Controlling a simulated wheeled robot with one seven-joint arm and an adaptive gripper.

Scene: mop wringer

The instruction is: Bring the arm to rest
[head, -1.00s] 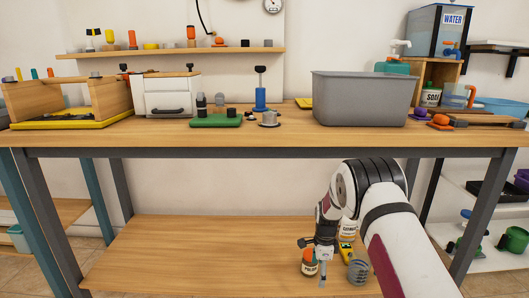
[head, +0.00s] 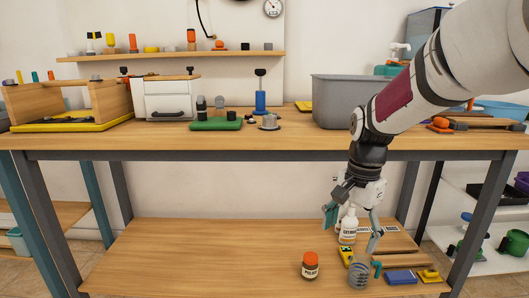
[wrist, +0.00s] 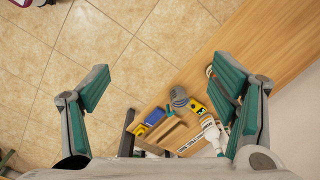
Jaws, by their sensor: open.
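My gripper (head: 352,228) hangs from my arm in front of the workbench, above the right part of the lower shelf (head: 190,250). Its two teal-padded fingers are spread wide and hold nothing. In the wrist view my gripper (wrist: 168,100) is open, with tiled floor and the shelf edge below it. A white bottle (head: 348,226) and a grey ribbed cup (head: 359,272) stand on the shelf close to the gripper in the head view. The bottle (wrist: 212,132) and cup (wrist: 179,98) also show between the fingers in the wrist view, farther below.
An orange-capped jar (head: 310,266), a yellow item (head: 346,255) and a blue box (head: 400,277) are on the lower shelf. The bench top (head: 270,140) above carries a grey tub (head: 340,100), partly behind my arm. The left of the shelf is clear.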

